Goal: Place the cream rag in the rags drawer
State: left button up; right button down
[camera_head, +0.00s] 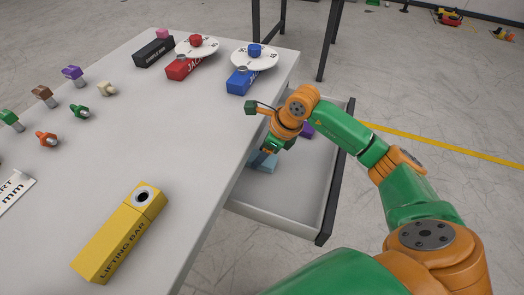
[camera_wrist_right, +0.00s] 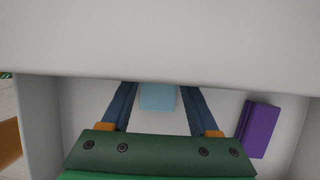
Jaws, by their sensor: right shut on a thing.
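My right gripper (camera_head: 264,158) reaches down into the open pale drawer (camera_head: 275,219) beside the table. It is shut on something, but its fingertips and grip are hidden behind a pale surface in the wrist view. I take what it holds to be the cream rag, which I cannot make out in either view. A light blue rag (camera_wrist_right: 157,97) shows between the fingers in the wrist view; I cannot tell how far below them it lies. A purple rag (camera_wrist_right: 259,130) lies at the drawer's right in that view. My left gripper is out of view.
The light table (camera_head: 190,140) carries a yellow lifting bar block (camera_head: 120,235), a red jack (camera_head: 185,68), a blue jack (camera_head: 243,80), a black block (camera_head: 154,52) and several small coloured knobs at left. Its edge lies right against my right gripper. Open floor is at right.

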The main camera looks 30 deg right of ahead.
jog(key=shift+f, duration=0.15)
jog(key=shift+c, duration=0.7)
grip_release()
jog(key=shift+s+d+r, duration=0.1)
jog(key=shift+r, duration=0.35)
jog(key=p+v, duration=0.1)
jog(key=v, duration=1)
jog(key=shift+r, duration=0.2)
